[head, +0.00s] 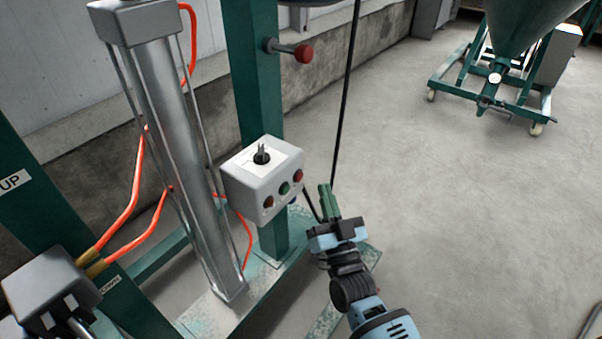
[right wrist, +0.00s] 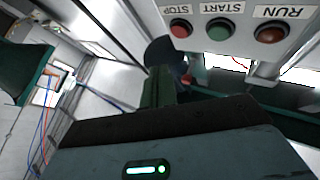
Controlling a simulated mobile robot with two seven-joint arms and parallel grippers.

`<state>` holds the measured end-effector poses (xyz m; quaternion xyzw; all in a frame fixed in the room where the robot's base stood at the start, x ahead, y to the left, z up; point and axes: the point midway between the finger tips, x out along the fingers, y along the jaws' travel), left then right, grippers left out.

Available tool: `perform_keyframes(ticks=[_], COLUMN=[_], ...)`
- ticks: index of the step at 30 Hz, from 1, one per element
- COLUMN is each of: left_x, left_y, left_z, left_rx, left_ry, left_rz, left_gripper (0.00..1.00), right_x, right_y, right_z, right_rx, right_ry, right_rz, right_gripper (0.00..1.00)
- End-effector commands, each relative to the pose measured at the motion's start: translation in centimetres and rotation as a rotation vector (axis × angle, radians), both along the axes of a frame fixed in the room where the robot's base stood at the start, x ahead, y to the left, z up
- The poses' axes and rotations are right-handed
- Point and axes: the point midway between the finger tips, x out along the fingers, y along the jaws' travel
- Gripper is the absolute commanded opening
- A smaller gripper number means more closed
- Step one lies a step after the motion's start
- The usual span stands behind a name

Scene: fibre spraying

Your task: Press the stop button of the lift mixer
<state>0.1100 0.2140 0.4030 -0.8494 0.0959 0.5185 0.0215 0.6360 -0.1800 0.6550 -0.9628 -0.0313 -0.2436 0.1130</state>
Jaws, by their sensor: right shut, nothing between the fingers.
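The lift mixer's control box (head: 240,185) is a pale box on a green post, with a dark selector on top. Its front has a red stop button (head: 298,175), a green start button (head: 284,188) and a brownish run button (head: 268,202). In the right wrist view the labels appear upside down, with the red stop button (right wrist: 180,29) leftmost. My right gripper (head: 328,196) is shut and empty, just right of and below the box in the head view. Its green fingers (right wrist: 160,86) point toward the box's side, apart from the buttons. My left gripper is out of view.
A red knob (head: 304,53) sticks out from the post above the box. A black cable (head: 345,100) hangs just right of it. A metal cylinder (head: 180,140) with orange hoses stands left. A wheeled green hopper (head: 515,60) stands back right; the floor between is clear.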

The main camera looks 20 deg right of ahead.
Motion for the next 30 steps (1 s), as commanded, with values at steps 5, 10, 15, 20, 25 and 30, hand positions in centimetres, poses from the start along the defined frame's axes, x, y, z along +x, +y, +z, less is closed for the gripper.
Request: perform_keyframes(ticks=[5,10,15,20,25,30], left_x=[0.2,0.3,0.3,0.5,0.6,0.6], left_y=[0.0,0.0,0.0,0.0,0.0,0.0], left_z=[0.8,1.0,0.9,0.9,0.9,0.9], left_rx=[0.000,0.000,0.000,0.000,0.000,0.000], left_ry=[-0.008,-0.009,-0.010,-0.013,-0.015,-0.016], left_rz=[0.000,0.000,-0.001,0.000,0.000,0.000], left_gripper=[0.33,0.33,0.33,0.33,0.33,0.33], right_x=[-1.1,-1.5,-1.4,-1.4,-1.4,-1.4], right_y=[-0.9,-1.1,-1.1,-1.1,-1.1,-1.1], right_z=[0.2,0.0,0.0,0.0,0.0,0.0], right_rx=[-0.001,0.000,0.000,0.000,0.000,0.000], right_ry=[-0.001,0.000,0.000,0.000,0.000,0.000], right_rz=[-0.001,0.000,0.000,0.000,0.000,0.000], right_gripper=[0.00,0.00,0.00,0.00,0.00,0.00])
